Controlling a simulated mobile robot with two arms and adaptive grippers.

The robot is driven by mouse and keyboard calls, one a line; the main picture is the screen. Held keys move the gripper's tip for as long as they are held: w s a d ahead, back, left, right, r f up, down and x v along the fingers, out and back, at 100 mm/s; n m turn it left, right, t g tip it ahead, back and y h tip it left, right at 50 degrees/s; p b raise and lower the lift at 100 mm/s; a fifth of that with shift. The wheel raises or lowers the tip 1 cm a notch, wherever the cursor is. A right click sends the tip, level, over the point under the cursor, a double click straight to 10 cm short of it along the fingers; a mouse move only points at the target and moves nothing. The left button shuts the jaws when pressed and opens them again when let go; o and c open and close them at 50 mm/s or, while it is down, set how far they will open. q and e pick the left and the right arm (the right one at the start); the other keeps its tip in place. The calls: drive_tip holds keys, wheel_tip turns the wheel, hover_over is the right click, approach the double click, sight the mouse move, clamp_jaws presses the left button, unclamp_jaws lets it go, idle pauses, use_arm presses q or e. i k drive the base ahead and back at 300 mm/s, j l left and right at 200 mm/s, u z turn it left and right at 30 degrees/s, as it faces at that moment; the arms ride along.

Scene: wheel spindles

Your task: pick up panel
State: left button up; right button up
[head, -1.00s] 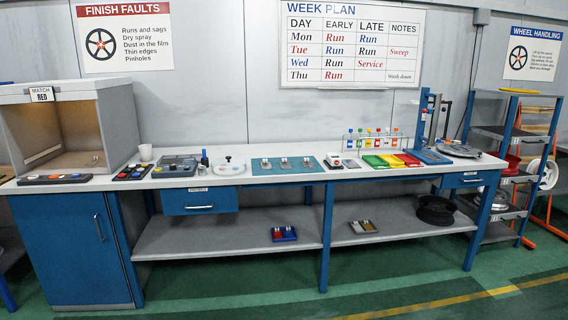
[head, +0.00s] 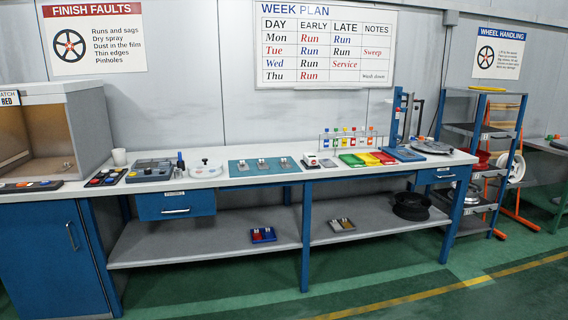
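Neither of my grippers shows in the head view. Several flat pieces could be the panel; I cannot tell which one is meant. Green (head: 351,160), yellow (head: 367,158) and red (head: 383,157) flat pieces lie side by side on the bench (head: 222,181), toward its right part. Small pale pieces (head: 262,164) sit on a teal mat (head: 236,170) at mid-bench. On the lower shelf (head: 200,238) lie a red and blue piece (head: 263,235) and a grey piece (head: 341,225) with small parts on top.
A grey booth (head: 75,125) stands on the bench's left end. A rack of bottles (head: 345,142) and a blue stand (head: 397,125) are at the back right. A shelf rack (head: 490,150) stands right of the bench. The green floor (head: 400,285) in front is clear.

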sight(285, 163)
drive_tip(key=i+j+z, duration=0.1)
drive_tip(key=i, duration=0.3)
drive_tip(key=i+j+z, duration=0.1)
drive_tip(key=i, duration=0.35)
drive_tip(key=j, duration=0.1)
